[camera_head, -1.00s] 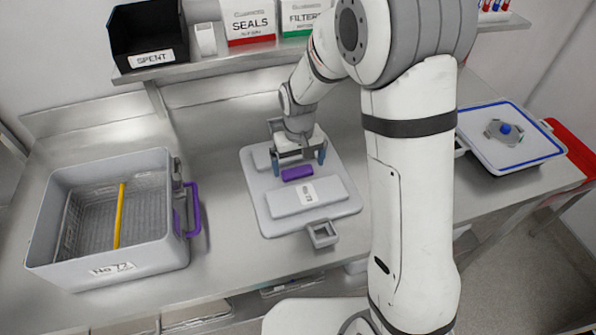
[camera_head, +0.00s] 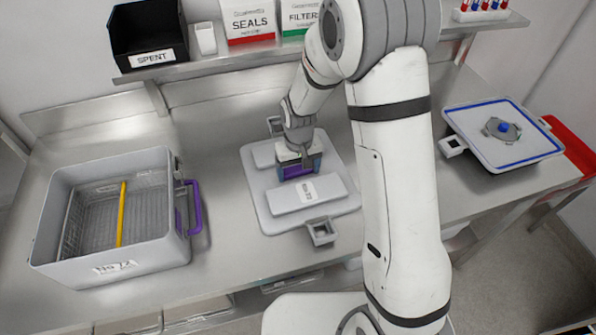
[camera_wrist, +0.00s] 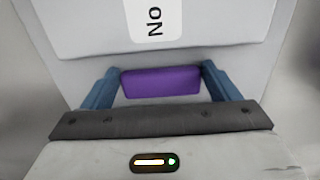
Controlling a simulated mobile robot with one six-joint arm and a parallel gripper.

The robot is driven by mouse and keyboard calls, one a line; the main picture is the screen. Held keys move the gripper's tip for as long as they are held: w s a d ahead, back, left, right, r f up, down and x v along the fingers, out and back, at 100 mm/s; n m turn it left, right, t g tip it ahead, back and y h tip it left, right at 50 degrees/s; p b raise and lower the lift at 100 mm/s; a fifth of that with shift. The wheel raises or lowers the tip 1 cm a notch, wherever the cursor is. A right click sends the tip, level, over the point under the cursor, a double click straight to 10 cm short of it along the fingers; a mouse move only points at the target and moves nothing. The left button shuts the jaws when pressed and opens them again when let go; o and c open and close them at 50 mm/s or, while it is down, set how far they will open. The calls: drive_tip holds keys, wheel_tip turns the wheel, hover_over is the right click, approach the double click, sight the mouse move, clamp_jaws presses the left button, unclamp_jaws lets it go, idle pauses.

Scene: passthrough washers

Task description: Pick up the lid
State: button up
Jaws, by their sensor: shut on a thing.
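The grey lid (camera_head: 334,204) lies flat on the steel bench in the middle of the head view, with a label on its raised panel. It also fills the top of the wrist view (camera_wrist: 90,28). A purple handle (camera_wrist: 160,83) stands at its centre. My gripper (camera_head: 298,170) is down at the lid from above. In the wrist view its blue fingers (camera_wrist: 160,86) sit at the two ends of the purple handle, shut on it. In the head view the gripper hides part of the handle.
An open grey box (camera_head: 130,262) with a yellow bar inside and a purple side handle stands at the left. A blue-edged tray (camera_head: 478,125) lies at the right. A shelf (camera_head: 215,66) with a black bin (camera_head: 150,45) and cartons runs along the back.

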drive_tip(key=c, duration=0.6)
drive_tip(key=shift+c, duration=0.5)
drive_tip(key=shift+r, duration=0.2)
